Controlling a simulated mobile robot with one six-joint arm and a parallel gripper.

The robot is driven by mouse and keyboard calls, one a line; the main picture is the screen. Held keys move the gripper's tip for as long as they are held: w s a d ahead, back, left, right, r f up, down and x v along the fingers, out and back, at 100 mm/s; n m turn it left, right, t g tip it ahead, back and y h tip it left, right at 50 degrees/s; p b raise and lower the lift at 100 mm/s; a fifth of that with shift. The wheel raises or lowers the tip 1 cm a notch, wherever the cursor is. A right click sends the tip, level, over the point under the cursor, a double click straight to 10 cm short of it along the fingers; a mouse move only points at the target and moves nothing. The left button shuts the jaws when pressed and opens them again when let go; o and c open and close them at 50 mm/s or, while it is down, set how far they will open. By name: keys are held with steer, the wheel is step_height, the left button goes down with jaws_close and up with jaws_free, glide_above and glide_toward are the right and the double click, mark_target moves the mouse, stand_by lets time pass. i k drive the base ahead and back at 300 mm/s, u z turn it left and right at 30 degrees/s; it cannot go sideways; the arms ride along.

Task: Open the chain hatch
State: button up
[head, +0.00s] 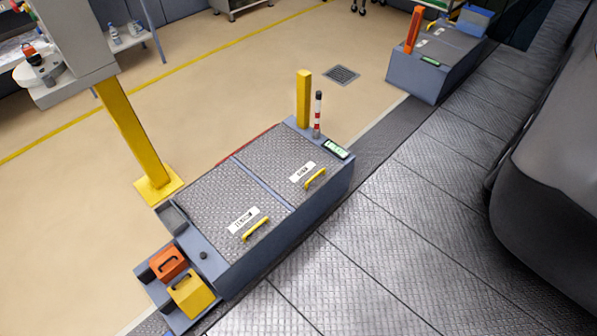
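A low blue-grey floor box (272,248) has two closed diamond-plate lids side by side. The nearer left lid (205,200) has a yellow handle (256,229) and a white label (243,220). The right lid (270,150) has a yellow handle (315,179) and a white label (302,172). The lettering is too small to tell surely which lid is the chain hatch. Both lids look flat and shut. My gripper is not in view.
A yellow post (303,98) and a red-white post (318,115) stand at the box's right end. Orange (168,263) and yellow (194,295) containers sit at its left end. A dark machine (550,180) is at right. The plated walkway (385,240) between is clear.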

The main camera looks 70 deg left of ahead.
mark_target(292, 166)
steer(key=z, duration=0.95)
steer(key=k, duration=0.15)
steer(key=u, duration=2.75)
steer(key=k, duration=0.25)
steer(key=u, duration=1.55)
steer(key=k, duration=0.65)
steer(key=z, duration=0.3)
steer(key=i, duration=0.65)
steer(key=z, duration=0.15)
